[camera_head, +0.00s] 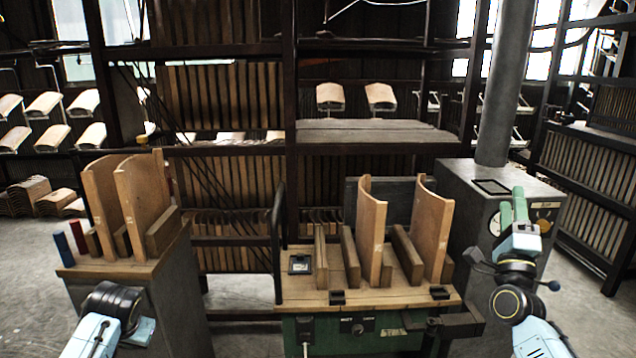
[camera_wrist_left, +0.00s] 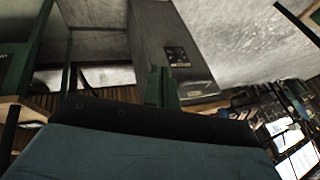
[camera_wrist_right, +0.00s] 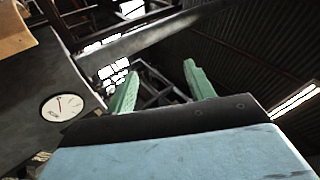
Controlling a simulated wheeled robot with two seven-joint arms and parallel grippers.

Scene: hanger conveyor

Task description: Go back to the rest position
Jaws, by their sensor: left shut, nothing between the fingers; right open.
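My right gripper (camera_wrist_right: 162,78) is open and empty in the right wrist view, its two green fingers standing apart. In the head view the right gripper (camera_head: 513,206) points up at the right, in front of the grey machine with the dials. My left gripper (camera_wrist_left: 160,72) shows in the left wrist view with its green fingers together and nothing between them. In the head view only my left forearm (camera_head: 98,318) is seen low at the left; its fingers cannot be made out there.
A green-based workbench (camera_head: 375,298) with upright curved wooden panels (camera_head: 371,222) stands in the middle. A grey stand (camera_head: 180,290) with more curved panels is at the left. The grey machine (camera_head: 468,200) with a tall pipe stands at the right. Dark racks fill the back.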

